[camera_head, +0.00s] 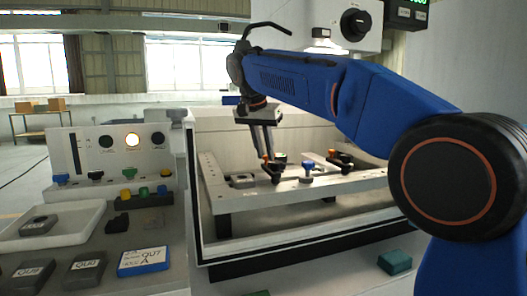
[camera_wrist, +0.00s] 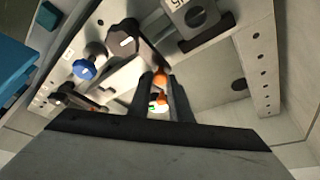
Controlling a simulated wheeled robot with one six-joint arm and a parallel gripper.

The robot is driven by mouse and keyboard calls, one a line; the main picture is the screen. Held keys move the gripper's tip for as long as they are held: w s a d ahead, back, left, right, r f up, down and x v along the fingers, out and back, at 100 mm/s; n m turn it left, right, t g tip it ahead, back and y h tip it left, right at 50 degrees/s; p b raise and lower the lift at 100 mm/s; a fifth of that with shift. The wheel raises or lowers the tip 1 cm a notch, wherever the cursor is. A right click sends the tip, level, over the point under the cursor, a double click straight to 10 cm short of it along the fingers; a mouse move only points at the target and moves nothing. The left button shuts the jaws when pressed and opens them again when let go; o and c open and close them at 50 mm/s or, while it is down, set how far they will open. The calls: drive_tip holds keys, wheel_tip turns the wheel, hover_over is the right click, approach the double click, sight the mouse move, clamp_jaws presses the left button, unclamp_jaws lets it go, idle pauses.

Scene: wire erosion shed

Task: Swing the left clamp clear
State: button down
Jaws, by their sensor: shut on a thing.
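The left clamp (camera_head: 275,171) is a dark clamp with an orange tip on the pale work frame (camera_head: 226,199) inside the machine tank. In the wrist view its dark round end (camera_wrist: 123,39) and arm lead toward my fingers. My gripper (camera_head: 267,153) reaches down from above and is shut on the clamp's orange-tipped end; in the wrist view orange shows between the fingers (camera_wrist: 160,97). The fingers hide part of the grip. The right clamp (camera_head: 343,158), also dark with an orange tip, sits farther right on the frame.
A blue-topped post (camera_head: 308,169) stands between the clamps. A grey block with a hole (camera_head: 242,181) is left of the left clamp. The tank rim (camera_head: 196,200) borders the frame. A control panel and white tray (camera_head: 90,222) stand left, outside the tank.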

idle(0.3)
drive_tip(key=c, duration=1.6)
unclamp_jaws()
drive_tip(key=shift+c, duration=0.2)
drive_tip(key=v, duration=1.7)
drive_tip(key=shift+r, duration=0.2)
